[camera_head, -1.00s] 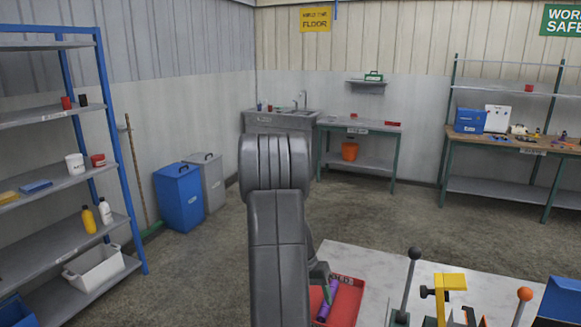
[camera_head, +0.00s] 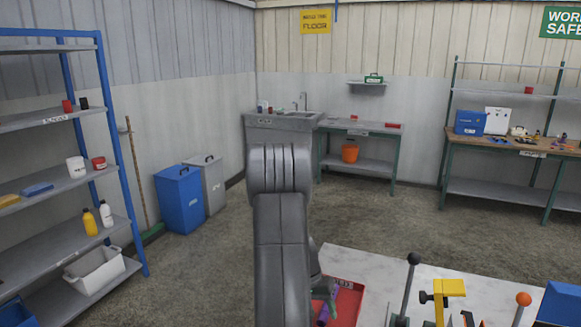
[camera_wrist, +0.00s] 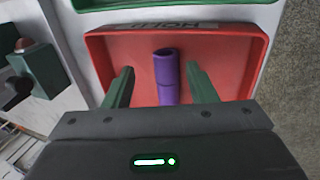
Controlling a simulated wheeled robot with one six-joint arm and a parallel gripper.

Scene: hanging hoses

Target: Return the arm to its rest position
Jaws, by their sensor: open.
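My gripper (camera_wrist: 161,88) is open in the wrist view, its two green fingers spread apart above a red tray (camera_wrist: 235,55). A purple hose piece (camera_wrist: 167,68) lies in the tray between and beyond the fingers; I see a gap on each side of it. The tray's label is partly legible. In the head view my grey arm rises in the middle and hides part of the red tray (camera_head: 349,305) on the pale worktop. The gripper shows only partly there, at the tray's left side.
On the worktop (camera_head: 385,265), right of the tray, stand a black-knobbed lever (camera_head: 408,285), a yellow clamp (camera_head: 443,290) and an orange-knobbed lever (camera_head: 522,305). A blue shelf rack (camera_head: 110,150) is at left. Blue and grey bins stand behind. The floor between is clear.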

